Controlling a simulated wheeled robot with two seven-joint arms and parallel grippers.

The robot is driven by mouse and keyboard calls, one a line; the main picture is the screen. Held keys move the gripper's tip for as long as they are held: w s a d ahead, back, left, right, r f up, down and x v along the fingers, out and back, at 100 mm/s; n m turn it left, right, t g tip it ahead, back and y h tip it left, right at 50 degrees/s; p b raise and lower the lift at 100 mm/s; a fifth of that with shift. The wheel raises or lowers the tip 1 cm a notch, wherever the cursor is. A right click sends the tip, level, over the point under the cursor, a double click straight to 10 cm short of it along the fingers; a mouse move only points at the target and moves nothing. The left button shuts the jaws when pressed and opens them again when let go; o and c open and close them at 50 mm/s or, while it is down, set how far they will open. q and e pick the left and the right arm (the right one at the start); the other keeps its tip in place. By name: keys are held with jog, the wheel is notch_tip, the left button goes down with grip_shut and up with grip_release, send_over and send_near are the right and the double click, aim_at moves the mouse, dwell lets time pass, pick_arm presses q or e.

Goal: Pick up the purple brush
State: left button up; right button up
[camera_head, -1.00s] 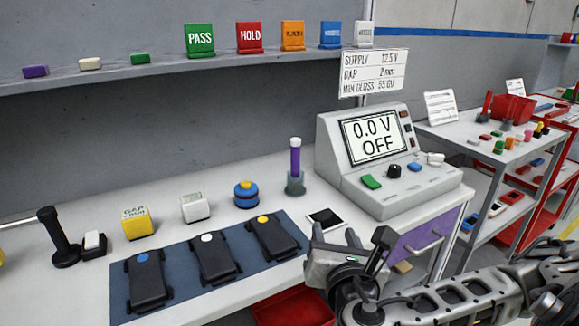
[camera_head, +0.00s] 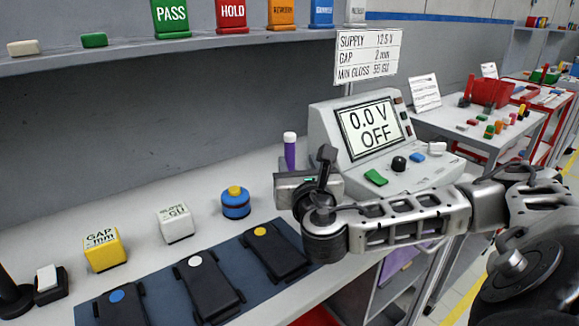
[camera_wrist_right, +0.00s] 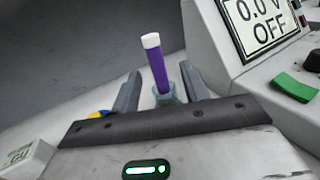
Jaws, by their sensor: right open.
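The purple brush (camera_head: 290,152) stands upright with its white tip up, left of the tester on the bench. My right wrist hides its lower part and its holder in the head view. In the right wrist view the purple brush (camera_wrist_right: 156,65) stands in a grey-green holder (camera_wrist_right: 166,96). My right gripper (camera_wrist_right: 160,84) is open, its two dark fingers on either side of the brush's lower part in the picture. I cannot tell whether they touch it. My left gripper is not in view.
The tester (camera_head: 372,150) reading "0.0 V OFF" stands close to the right of the brush. A blue round container (camera_head: 236,204), a white block (camera_head: 175,222) and a yellow block (camera_head: 104,247) stand to the left. A dark mat (camera_head: 237,262) with black modules lies in front.

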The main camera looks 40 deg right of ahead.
aim_at(291, 150)
jog(key=shift+x, duration=0.8)
jog(key=x, duration=0.4)
jog(key=shift+w+a+r+p, duration=0.2)
jog(key=shift+w+r+p, duration=0.1)
jog(key=shift+p, duration=0.05)
jog(key=shift+w+d, duration=0.3)
jog(key=shift+w, duration=0.15)
grip_shut()
